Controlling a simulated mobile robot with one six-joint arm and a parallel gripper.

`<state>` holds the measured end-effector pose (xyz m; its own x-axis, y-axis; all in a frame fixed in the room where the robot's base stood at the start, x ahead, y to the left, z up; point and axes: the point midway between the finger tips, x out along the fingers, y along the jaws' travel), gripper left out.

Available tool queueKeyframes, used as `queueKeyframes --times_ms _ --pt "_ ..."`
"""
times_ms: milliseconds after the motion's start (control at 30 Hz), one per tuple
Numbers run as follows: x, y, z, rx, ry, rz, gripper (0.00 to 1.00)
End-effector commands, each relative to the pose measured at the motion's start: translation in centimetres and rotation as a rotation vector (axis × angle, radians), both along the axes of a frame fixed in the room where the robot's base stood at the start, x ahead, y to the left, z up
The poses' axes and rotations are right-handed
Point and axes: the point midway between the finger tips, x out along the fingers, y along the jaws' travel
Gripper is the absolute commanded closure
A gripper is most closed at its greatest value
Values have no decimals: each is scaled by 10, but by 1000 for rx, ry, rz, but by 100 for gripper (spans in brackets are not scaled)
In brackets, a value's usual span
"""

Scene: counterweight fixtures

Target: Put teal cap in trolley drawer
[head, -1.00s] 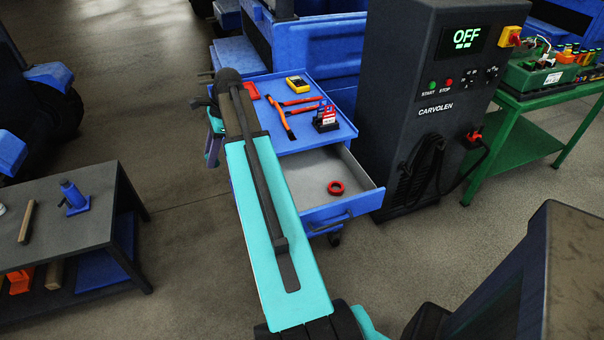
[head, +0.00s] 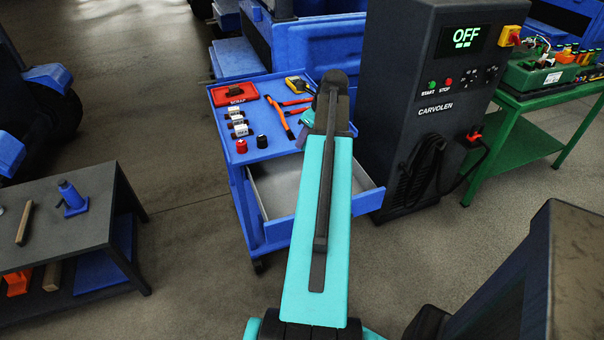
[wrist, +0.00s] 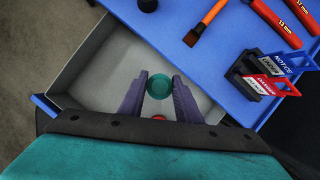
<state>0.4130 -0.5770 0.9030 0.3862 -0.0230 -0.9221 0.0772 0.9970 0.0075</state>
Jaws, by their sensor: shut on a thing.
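The teal cap (wrist: 159,86) is a small round piece held between the fingertips of my gripper (wrist: 159,88) in the wrist view. My gripper is shut on it, above the open trolley drawer (wrist: 85,75). The drawer (head: 275,183) also shows in the head view, pulled out under the blue trolley top, with a pale grey inside. A red ring (wrist: 158,117) shows between the finger bases in the wrist view, lower down in the drawer. In the head view my arm hides the fingers, the cap and the ring.
The black CARVOLEN cabinet (head: 420,150) stands close on the right. A dark bench (head: 75,230) stands at left. Much of the drawer floor is bare.

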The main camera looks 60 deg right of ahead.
Motion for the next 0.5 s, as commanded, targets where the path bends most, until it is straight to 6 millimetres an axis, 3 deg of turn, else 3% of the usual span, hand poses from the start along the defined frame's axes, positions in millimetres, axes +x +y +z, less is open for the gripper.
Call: queueKeyframes --times_ms 133,500 --pt "-11 -8 0 -1 -1 -44 79" --pt "-11 -8 -1 0 -1 -47 79"
